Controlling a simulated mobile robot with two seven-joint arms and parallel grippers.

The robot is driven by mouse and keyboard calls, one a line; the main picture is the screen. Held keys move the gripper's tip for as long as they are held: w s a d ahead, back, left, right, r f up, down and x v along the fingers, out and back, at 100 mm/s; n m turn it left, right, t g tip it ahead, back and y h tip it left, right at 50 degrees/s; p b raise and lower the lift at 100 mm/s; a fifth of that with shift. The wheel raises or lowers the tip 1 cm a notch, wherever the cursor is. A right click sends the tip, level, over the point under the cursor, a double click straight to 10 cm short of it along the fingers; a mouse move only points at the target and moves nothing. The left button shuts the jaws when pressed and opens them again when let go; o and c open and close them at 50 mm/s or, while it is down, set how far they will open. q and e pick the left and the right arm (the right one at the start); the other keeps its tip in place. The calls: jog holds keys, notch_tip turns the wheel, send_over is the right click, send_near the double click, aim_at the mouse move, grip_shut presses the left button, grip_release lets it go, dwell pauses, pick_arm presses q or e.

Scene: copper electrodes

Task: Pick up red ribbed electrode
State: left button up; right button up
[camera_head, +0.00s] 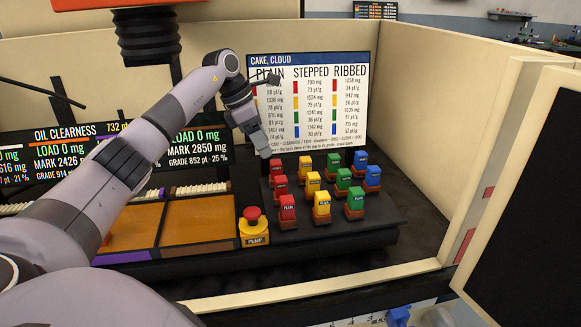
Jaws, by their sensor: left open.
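Three red electrodes stand in a column at the left of a dark stepped rack (330,232): a front one (287,207) labelled PLAIN, a middle one (280,185) and a back one (275,166). The labels on the middle and back ones are too small to read, so I cannot tell which is ribbed. My left gripper (264,151) points down just above and left of the back red electrode, apart from it as far as I can see. It is open and empty. My right gripper is out of view.
Yellow (321,204), green (355,199) and blue (372,176) electrodes stand close to the right. A red-topped pump button (253,226) is at front left, beside orange trays (200,220). A chart board (308,100) rises behind the rack. A cream wall (480,165) bounds the right.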

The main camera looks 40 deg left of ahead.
aim_at(275, 161)
pick_arm(q)
jog(key=x, duration=0.7)
jog(key=shift+d+r, duration=0.1)
jog(key=shift+d, duration=0.3)
jog(key=shift+w, duration=0.1)
grip_shut()
